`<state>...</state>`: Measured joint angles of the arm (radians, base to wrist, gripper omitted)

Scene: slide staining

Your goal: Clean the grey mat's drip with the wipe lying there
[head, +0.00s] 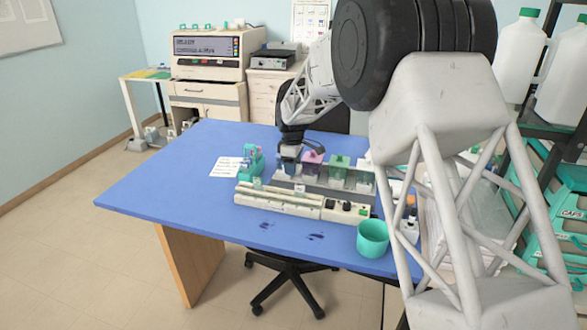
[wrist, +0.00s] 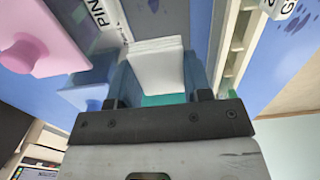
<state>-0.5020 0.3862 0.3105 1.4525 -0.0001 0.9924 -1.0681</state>
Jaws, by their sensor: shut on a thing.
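My gripper (head: 289,158) is over the back left end of the staining row in the head view. In the wrist view my gripper (wrist: 158,80) is shut on a white folded wipe (wrist: 158,60), which sits between the two bluish fingers. The grey mat (wrist: 200,28) lies beyond the wipe in the wrist view, with a small dark purple drip (wrist: 153,5) at the top edge of the picture. In the head view the mat (head: 308,190) shows as a grey strip between the jars and the front rack; its drip cannot be made out there.
A pink-lidded jar (head: 312,160) and a green-lidded jar (head: 339,163) stand near my gripper. A cream rack (head: 278,205) lies in front. Purple stains (head: 316,237) mark the blue table (head: 170,190). A teal cup (head: 372,239) stands at front right. The table's left is clear.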

